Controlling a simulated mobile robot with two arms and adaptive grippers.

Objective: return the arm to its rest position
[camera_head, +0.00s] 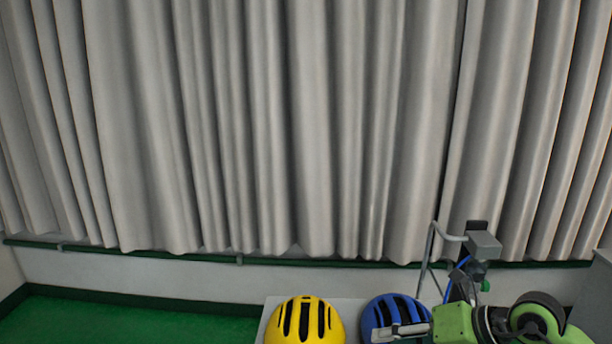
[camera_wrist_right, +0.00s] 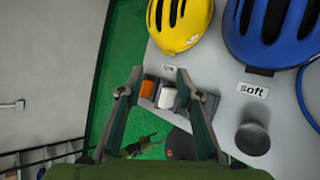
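My right arm (camera_head: 455,325) comes in at the lower right of the head view, beside the blue helmet and partly in front of it. In the right wrist view, my right gripper (camera_wrist_right: 157,76) has its two fingers spread apart, with nothing seen clamped between them. Beyond the fingers, an orange block (camera_wrist_right: 147,87) and a white block (camera_wrist_right: 167,98) sit in a grey holder. My left arm and gripper do not show in either view.
A yellow helmet (camera_head: 304,322) and a blue helmet (camera_head: 390,312) rest on a pale table (camera_head: 350,305). The wrist view shows a "soft" label (camera_wrist_right: 252,90) and a grey cylinder (camera_wrist_right: 252,137). Green floor (camera_head: 130,322) lies left; a grey curtain (camera_head: 250,130) hangs behind.

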